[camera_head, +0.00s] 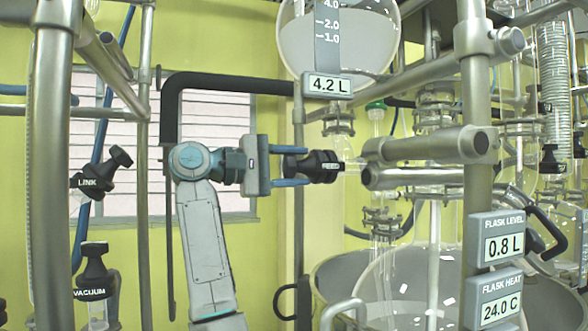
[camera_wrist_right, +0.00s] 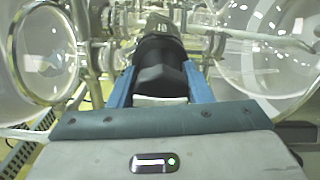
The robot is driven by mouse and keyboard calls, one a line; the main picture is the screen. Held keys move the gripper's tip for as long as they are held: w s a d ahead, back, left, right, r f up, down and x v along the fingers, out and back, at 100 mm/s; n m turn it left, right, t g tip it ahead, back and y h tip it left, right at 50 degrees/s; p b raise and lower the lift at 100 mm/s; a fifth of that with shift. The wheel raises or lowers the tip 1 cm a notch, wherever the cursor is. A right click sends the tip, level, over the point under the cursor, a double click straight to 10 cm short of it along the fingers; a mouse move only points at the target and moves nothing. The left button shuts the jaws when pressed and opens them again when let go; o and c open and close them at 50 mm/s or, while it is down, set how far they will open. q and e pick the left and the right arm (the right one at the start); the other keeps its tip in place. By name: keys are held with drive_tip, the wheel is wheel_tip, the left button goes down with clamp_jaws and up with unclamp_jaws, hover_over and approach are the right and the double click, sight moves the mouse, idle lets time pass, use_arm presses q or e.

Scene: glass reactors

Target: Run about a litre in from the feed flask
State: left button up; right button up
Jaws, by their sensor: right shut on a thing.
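The round glass feed flask (camera_head: 350,45) hangs at the top middle of the head view, with a scale strip and a display (camera_head: 328,85) reading 4.2 L. Below it a black valve knob (camera_head: 318,166) sits on the outlet line. My right gripper (camera_head: 306,167) is shut on this knob; its blue fingers lie on either side. In the right wrist view the black knob (camera_wrist_right: 160,70) is between the blue fingers. The large glass vessel (camera_head: 385,280) stands below right, and the flask level display (camera_head: 503,245) reads 0.8 L. My left gripper is not in view.
A flask heat display (camera_head: 500,298) reads 24.0 C. Metal posts and thick horizontal tubes (camera_head: 425,145) crowd the right side. A black bent bar (camera_head: 170,110) stands behind my right arm.

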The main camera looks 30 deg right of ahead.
drive_tip(key=shift+m, duration=1.1)
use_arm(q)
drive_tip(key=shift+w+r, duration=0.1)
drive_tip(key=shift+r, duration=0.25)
use_arm(e)
drive_tip(key=shift+m, duration=0.3)
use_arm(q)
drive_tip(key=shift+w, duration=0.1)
use_arm(e)
drive_tip(key=shift+f, duration=0.1)
drive_tip(key=o, duration=1)
drive_tip(key=shift+a, duration=0.25)
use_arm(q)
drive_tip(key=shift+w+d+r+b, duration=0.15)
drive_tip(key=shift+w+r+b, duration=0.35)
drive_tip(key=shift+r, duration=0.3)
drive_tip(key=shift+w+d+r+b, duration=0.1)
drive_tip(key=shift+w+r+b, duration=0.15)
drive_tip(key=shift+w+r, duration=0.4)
use_arm(e)
drive_tip(key=v, duration=1)
drive_tip(key=shift+a, duration=0.15)
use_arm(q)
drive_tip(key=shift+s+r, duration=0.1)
